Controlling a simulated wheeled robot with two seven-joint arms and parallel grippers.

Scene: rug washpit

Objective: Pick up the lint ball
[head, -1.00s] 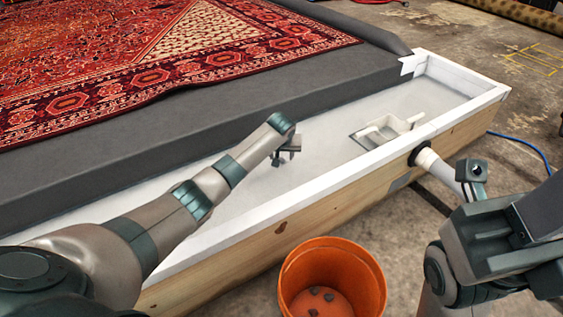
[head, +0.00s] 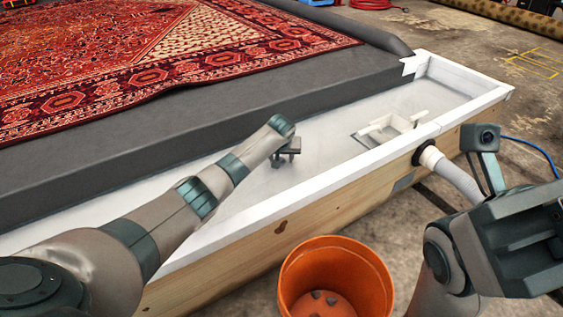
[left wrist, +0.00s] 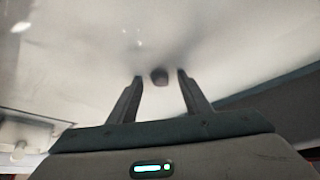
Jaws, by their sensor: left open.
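The lint ball (left wrist: 159,76) is a small dark lump on the pale wet floor of the wash trough, seen in the left wrist view. My left gripper (left wrist: 160,79) is open, with one finger on either side of the lint ball in that picture. Gaps show between the ball and both fingers. In the head view my left gripper (head: 285,154) reaches low into the trough, and I cannot pick out the lint ball there for certain. My right arm is at the lower right, and its gripper fingers do not show.
The white-lined trough (head: 330,190) has a wooden outer wall. A white drain fitting (head: 392,127) stands to the right of my left gripper. An orange bucket (head: 335,250) with several dark lumps stands in front. A red rug (head: 150,55) lies behind on a dark grey bed.

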